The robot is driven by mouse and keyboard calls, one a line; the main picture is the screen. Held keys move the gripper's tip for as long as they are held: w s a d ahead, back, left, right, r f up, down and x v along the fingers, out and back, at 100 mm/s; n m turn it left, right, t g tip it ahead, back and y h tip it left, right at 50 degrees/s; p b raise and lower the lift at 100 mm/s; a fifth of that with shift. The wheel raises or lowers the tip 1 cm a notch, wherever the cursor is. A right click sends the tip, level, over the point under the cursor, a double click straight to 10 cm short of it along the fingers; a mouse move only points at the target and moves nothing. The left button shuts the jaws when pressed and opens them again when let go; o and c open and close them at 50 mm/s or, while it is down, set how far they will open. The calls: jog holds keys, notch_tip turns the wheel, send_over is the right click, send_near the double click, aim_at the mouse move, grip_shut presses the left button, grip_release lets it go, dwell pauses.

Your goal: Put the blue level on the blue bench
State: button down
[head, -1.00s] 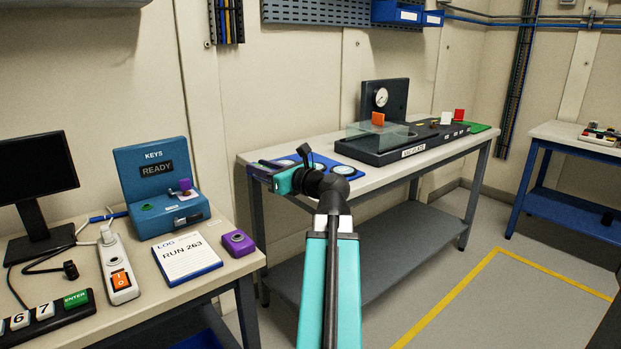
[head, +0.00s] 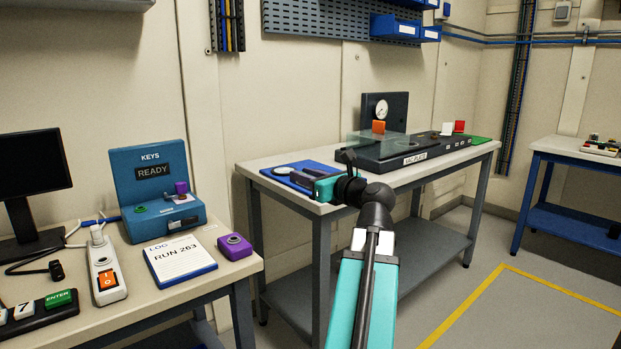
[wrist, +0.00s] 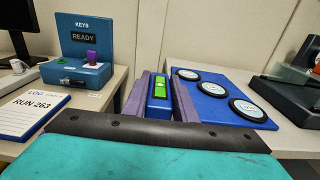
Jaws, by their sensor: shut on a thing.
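The blue level (wrist: 160,100), a blue block with a green vial strip on top, sits between the two purplish-grey fingers of my gripper (wrist: 160,88) in the wrist view. In the head view my gripper (head: 303,176) is at the front left of the grey-legged bench, by the blue mat; the level is hard to make out there. The gripper is shut on the level. Whether the level touches anything below is unclear. A bench with a blue frame and a pale top (head: 555,143), the blue bench, stands at the far right, apart from my gripper.
The grey-legged bench (head: 252,163) carries a blue mat (wrist: 218,110) with round discs and a dark gauge plate with a clear shield (head: 380,146). A desk at left holds a blue key box (head: 150,172), log board (head: 180,262) and monitor. Several small items lie on the blue bench.

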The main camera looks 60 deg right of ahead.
jog(key=shift+w+d+r+p, duration=0.15)
jog(key=shift+r+p, duration=0.05)
jog(key=shift+p, duration=0.75)
jog(key=w+d+p, duration=0.1)
jog(key=p, duration=0.6)
jog(key=p, duration=0.5)
jog(key=shift+w+d, duration=0.1)
jog(key=shift+d, duration=0.2)
jog(key=p, duration=0.6)
jog(key=shift+w+f, duration=0.1)
jog(key=shift+w+d+f+p, duration=0.25)
jog(key=shift+w+d+p, duration=0.1)
jog(key=shift+w+d, duration=1.15)
jog(key=shift+w+d+f+p, duration=0.35)
jog(key=shift+w+d, duration=0.75)
jog(key=shift+d, duration=0.7)
jog(key=shift+w+d+f+p, duration=0.2)
jog(key=shift+w+d+p, duration=0.15)
jog(key=shift+w+d, duration=1.15)
jog(key=shift+s+d, duration=0.15)
jog(key=shift+d, duration=0.05)
